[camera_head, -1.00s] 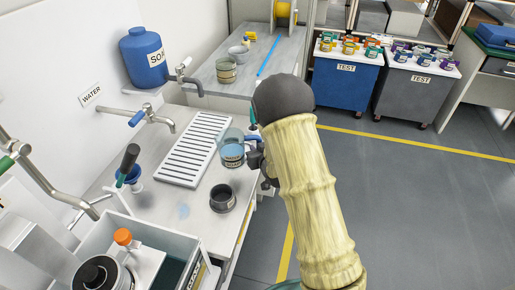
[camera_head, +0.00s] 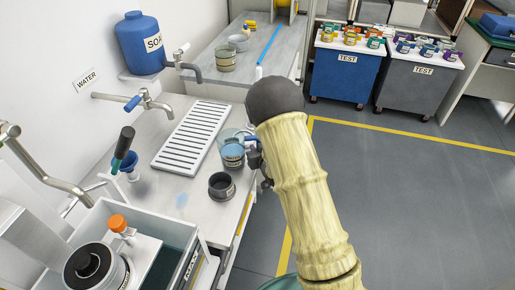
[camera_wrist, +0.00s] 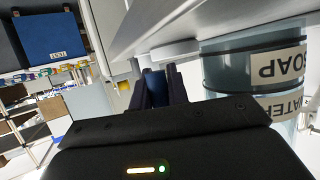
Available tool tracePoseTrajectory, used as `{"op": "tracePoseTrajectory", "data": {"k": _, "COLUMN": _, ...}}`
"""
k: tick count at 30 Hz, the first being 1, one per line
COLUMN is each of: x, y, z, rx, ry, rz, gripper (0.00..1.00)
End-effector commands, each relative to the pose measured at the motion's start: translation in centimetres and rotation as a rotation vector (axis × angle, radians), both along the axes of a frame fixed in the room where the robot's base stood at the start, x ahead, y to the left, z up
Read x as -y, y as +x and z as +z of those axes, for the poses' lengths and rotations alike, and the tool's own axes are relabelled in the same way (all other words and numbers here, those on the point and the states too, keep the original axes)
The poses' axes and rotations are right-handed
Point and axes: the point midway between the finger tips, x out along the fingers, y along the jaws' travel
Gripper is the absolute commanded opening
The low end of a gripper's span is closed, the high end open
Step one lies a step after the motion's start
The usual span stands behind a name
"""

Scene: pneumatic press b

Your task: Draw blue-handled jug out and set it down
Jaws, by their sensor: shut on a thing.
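The blue-handled jug (camera_head: 232,152) is clear, with bluish liquid low inside, and looks upright beside the slotted drain rack at the worktop's right edge. My gripper (camera_head: 253,150) is at its right side, shut on the blue handle. In the wrist view, the dark fingers (camera_wrist: 158,88) stand on both sides of the blue handle. The jug body (camera_wrist: 240,62) shows there with upside-down SOAP and WATER labels. I cannot tell whether the jug's base touches the worktop. My arm hides part of the gripper.
The white slotted rack (camera_head: 190,138) lies left of the jug. A small dark cup (camera_head: 221,187) stands close in front. A WATER tap (camera_head: 150,99), a blue SOAP container (camera_head: 135,43) and an open-topped basin (camera_head: 180,240) line the left. Bare worktop (camera_head: 170,190) lies left of the cup.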

Motion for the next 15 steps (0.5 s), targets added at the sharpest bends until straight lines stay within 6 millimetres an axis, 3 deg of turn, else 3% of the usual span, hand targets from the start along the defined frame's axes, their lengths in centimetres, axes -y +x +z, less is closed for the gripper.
{"op": "tracePoseTrajectory", "data": {"k": 15, "x": 0.01, "y": 0.02, "z": -0.6, "rx": 0.002, "ry": 0.0, "rz": 0.0, "gripper": 0.0}}
